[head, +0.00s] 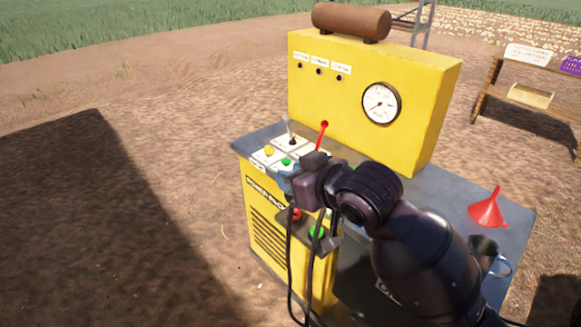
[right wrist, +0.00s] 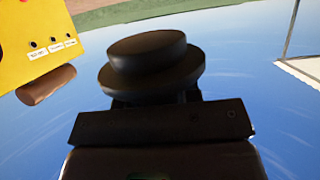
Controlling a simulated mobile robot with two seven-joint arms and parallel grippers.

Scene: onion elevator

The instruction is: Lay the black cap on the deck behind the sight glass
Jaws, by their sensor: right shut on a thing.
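The black cap (right wrist: 148,50), round with a wider lower flange, is held by my right gripper (right wrist: 155,100) in the right wrist view. In the head view my right gripper (head: 305,172) is over the front left part of the yellow power unit, beside the panel of buttons. The cap cannot be clearly told from the dark gripper there. The grey deck (head: 440,192) runs along the unit's top, in front of the tall yellow box. I cannot make out the sight glass; my right arm covers much of the front. My left gripper is out of view.
A red funnel (head: 489,210) and a dark cup (head: 484,246) stand on the deck's right part. A red lever (head: 322,135) and a gauge (head: 381,103) are near my arm. A wooden rack (head: 530,95) stands at the far right. Deck between arm and funnel looks clear.

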